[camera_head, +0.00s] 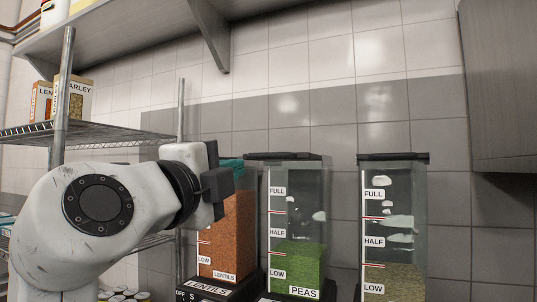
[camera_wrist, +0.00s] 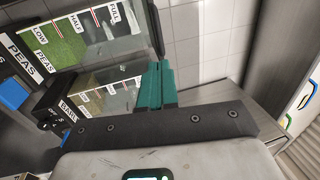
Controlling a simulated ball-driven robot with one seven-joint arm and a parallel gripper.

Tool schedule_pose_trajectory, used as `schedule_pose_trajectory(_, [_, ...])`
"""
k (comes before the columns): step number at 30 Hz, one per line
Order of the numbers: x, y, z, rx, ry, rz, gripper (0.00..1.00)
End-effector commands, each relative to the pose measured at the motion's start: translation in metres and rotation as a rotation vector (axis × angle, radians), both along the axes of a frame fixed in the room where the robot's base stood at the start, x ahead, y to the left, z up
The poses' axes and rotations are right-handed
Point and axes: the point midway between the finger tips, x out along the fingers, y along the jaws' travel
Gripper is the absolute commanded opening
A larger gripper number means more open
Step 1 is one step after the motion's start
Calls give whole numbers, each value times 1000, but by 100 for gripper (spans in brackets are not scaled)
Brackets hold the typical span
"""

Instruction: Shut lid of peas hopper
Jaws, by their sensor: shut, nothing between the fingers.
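The peas hopper (camera_head: 308,225) is a clear upright bin with green peas up to just below the half mark. Its black lid (camera_head: 300,157) lies flat along the top, and I see no gap under it. In the wrist view the peas hopper (camera_wrist: 68,43) appears sideways, with its dark lid (camera_wrist: 157,27) along the top edge. My gripper (camera_head: 231,163) is left of the peas hopper, in front of the top of the lentils hopper. Its teal fingers (camera_wrist: 155,85) are shut together and empty. In the wrist view they appear near the lid's end; I cannot tell whether they touch it.
The lentils hopper (camera_head: 227,235) stands left, its top partly hidden by my gripper. Another hopper (camera_head: 393,230), black-lidded, stands right. A wire shelf (camera_head: 90,130) with boxes is at left. A grey cabinet (camera_head: 500,90) hangs upper right. Open space lies above the hoppers.

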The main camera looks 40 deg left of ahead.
Motion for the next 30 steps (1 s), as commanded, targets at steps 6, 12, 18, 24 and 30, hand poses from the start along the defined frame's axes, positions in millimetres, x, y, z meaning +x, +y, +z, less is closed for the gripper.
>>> schedule_pose_trajectory(6, [44,9,13,-4,2,-5,0])
schedule_pose_trajectory(12, [79,18,21,-4,1,-3,0])
schedule_pose_trajectory(18, [101,23,23,-4,0,-2,0])
schedule_pose_trajectory(24, [108,25,22,-3,0,-2,0])
schedule_pose_trajectory(30, [108,25,21,-2,1,0,0])
